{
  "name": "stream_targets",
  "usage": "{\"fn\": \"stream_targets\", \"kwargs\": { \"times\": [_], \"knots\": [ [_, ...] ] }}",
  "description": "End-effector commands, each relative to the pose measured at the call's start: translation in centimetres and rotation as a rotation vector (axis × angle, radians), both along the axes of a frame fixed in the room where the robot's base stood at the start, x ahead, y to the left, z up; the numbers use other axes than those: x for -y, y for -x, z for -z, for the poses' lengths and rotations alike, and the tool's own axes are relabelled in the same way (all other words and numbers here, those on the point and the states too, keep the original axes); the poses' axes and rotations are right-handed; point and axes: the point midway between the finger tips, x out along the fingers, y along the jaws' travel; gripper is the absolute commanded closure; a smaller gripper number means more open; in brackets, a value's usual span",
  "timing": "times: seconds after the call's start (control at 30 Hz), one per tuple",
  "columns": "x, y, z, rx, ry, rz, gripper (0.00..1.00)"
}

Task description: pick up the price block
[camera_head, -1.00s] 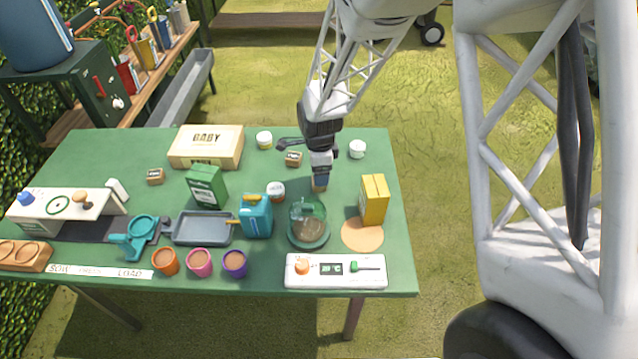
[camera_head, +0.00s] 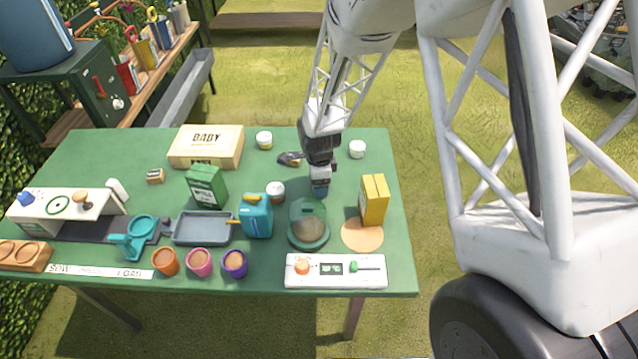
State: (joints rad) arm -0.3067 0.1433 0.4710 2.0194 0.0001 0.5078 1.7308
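A small wooden block with a dark label (camera_head: 155,176) sits on the left half of the green table; its text is too small to read, so I cannot tell whether it is the price block. My gripper (camera_head: 320,192) points down over the table, right of the white-lidded jar (camera_head: 275,191) and behind the glass dome (camera_head: 308,222). Its fingertips are too small and dark to show whether they are open or hold anything.
A yellow box (camera_head: 374,199) stands to the right by a round tan mat (camera_head: 362,234). A blue jug (camera_head: 257,216), green box (camera_head: 206,186) and cream box (camera_head: 206,146) stand to the left. White jars (camera_head: 357,149) are at the back. The table's right edge strip is clear.

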Motion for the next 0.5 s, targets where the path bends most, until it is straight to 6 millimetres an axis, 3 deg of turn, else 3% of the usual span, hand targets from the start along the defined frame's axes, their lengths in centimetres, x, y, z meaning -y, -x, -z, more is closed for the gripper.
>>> {"fn": "stream_targets", "kwargs": {
  "times": [0.5],
  "knots": [
    [0.0, -0.01, 0.02, 0.0, 0.0, 0.0, 0.23]
  ]
}}
